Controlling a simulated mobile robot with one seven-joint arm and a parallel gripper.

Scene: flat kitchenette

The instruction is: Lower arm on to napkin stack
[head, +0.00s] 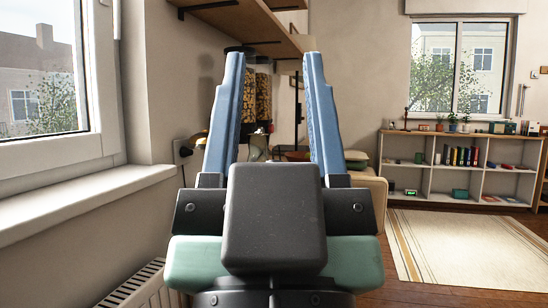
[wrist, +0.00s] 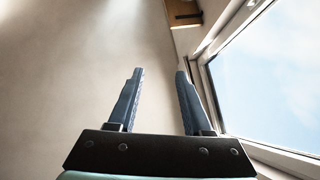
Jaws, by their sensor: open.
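My gripper (head: 270,105) is raised in the middle of the head view, with its two blue fingers spread apart and pointing up. Nothing is between the fingertips. In the wrist view my gripper (wrist: 160,85) is also open and empty, in front of a plain wall and ceiling area. I cannot make out a napkin stack in either view; the gripper body hides much of the lower middle of the head view.
A window (head: 45,75) with a sill (head: 80,200) and a radiator (head: 135,285) stand close on the left. A wooden shelf (head: 240,22) hangs above. Behind the fingers are grain dispensers (head: 263,92). A low bookshelf (head: 460,165) and a rug (head: 460,245) are at the right.

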